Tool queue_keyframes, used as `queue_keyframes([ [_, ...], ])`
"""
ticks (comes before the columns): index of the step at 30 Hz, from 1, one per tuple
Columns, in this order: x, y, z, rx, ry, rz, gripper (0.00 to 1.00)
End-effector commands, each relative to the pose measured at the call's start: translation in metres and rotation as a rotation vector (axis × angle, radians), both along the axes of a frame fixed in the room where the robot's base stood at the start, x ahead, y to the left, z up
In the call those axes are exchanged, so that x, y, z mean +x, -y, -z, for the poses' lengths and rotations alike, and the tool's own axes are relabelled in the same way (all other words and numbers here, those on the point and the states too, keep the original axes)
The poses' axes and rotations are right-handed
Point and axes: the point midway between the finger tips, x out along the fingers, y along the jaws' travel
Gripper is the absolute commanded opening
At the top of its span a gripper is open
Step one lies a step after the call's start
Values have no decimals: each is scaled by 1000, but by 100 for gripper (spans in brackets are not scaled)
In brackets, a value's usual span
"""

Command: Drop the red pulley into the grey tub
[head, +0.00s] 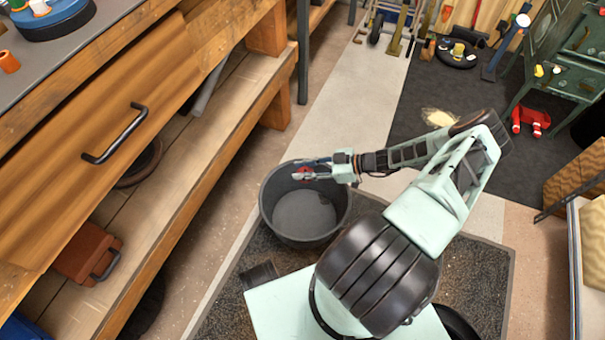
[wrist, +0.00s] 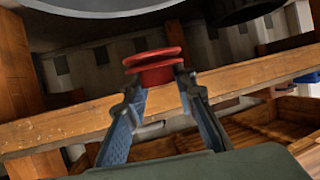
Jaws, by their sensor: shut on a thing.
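The red pulley (wrist: 153,66) is held between the two fingertips of my gripper (wrist: 155,92) in the wrist view. In the head view the red pulley (head: 303,171) shows as a small red spot at the tips of my gripper (head: 310,172). My gripper is shut on it. The grey tub (head: 304,213) stands on the floor, round and open, with its bottom showing bare. In the head view my gripper and the pulley appear over the far part of the tub's opening; their exact height above the rim is hard to tell.
A wooden workbench (head: 150,90) with a drawer and lower shelf runs along the left. A brown toolbox (head: 87,253) sits on that shelf. A dark speckled mat (head: 475,285) lies under the tub. Red items (head: 531,121) lie on the floor at the right back.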

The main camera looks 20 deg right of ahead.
Motion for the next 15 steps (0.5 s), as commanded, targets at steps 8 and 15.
queue_keyframes([
  [8, 0, 0, 19, 1, 0, 2, 0],
  [15, 0, -1, 47, 1, 0, 1, 0],
])
